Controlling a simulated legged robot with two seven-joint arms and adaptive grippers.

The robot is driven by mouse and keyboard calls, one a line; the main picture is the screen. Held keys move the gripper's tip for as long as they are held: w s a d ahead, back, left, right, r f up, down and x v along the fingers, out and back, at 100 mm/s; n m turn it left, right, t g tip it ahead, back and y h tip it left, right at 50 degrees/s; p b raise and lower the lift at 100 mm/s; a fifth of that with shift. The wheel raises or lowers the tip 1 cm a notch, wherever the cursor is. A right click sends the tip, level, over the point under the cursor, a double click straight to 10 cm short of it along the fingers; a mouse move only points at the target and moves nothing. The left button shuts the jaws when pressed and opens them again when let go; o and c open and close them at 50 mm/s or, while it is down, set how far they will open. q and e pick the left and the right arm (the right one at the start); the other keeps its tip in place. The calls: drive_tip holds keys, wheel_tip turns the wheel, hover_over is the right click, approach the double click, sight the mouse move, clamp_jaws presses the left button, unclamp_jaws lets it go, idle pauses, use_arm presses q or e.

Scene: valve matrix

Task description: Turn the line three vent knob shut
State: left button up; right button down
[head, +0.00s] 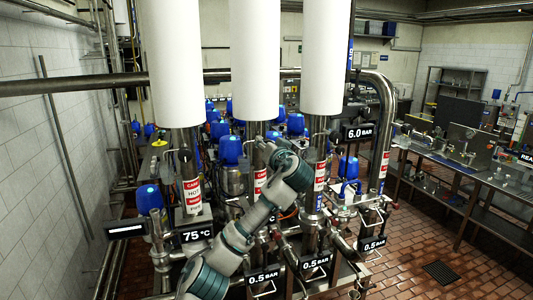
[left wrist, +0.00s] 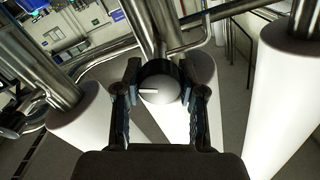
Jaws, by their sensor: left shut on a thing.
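A round dark knob (left wrist: 160,88) with a white line on its face shows in the left wrist view, in front of a metal pipe. The white line points to the left. My left gripper (left wrist: 161,96) has one finger on each side of this knob and is shut on it. In the head view my left gripper (head: 282,146) is at the middle pipe, and my own arm covers much of it and the knob. I cannot read a line number on the knob. My right gripper is not in view.
White insulated columns (head: 255,60) stand above labelled pipes. Black displays read 75 °C (head: 197,236), 0.5 BAR (head: 264,277) and 6.0 BAR (head: 359,132). Blue-capped valves (head: 230,150) crowd behind. A steel bench (head: 470,180) stands at right, with open brick floor (head: 410,245) before it.

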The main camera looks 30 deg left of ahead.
use_arm(q)
drive_tip(key=m, duration=0.3)
drive_tip(key=shift+m+p, duration=0.35)
drive_tip(key=shift+m, duration=0.05)
drive_tip(key=m+p, duration=0.1)
drive_tip(key=m, duration=0.2)
drive_tip(key=shift+w+d+m, duration=0.1)
drive_tip(key=shift+m, duration=0.2)
drive_tip(key=m+p, duration=0.1)
drive_tip(key=m, duration=0.3)
drive_tip(key=shift+f+m, duration=0.1)
drive_tip(key=shift+m, duration=0.2)
drive_tip(key=shift+f+m+p, duration=0.1)
drive_tip(key=shift+m+p, duration=0.35)
drive_tip(key=shift+m, duration=0.15)
drive_tip(key=shift+f+m, duration=0.15)
drive_tip(key=shift+m, duration=0.15)
drive_tip(key=o, duration=1.2)
drive_tip(key=shift+w, duration=0.1)
drive_tip(key=shift+c, duration=0.2)
drive_tip(key=shift+w+d, duration=0.1)
drive_tip(key=shift+w, duration=0.05)
